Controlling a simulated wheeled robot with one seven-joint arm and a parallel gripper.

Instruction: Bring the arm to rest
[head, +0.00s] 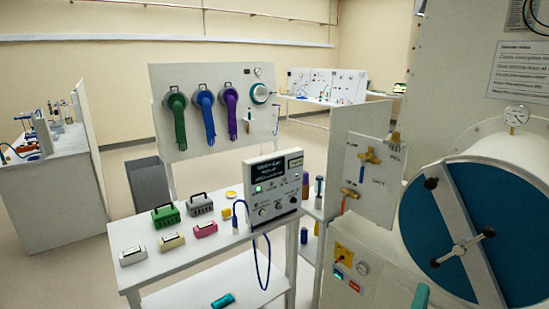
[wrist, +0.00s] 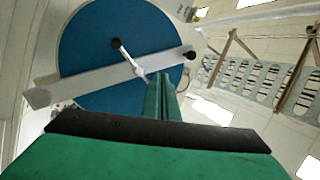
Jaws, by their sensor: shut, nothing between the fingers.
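My gripper (wrist: 162,84) shows in the wrist view as two green fingers pressed together, with nothing between them. The fingers point toward a round blue door (wrist: 90,52) with a pale bar across it and a dark-knobbed handle (wrist: 128,57). In the head view the same blue door (head: 424,208) stands at the right. My gripper's fingers are not clearly seen there.
A white table (head: 190,262) holds a control box (head: 273,190) and several small coloured cases. Behind it a panel (head: 205,78) carries green, blue and purple gloves. A valve panel (head: 372,180) stands left of the door. Open floor (head: 130,180) lies at the left.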

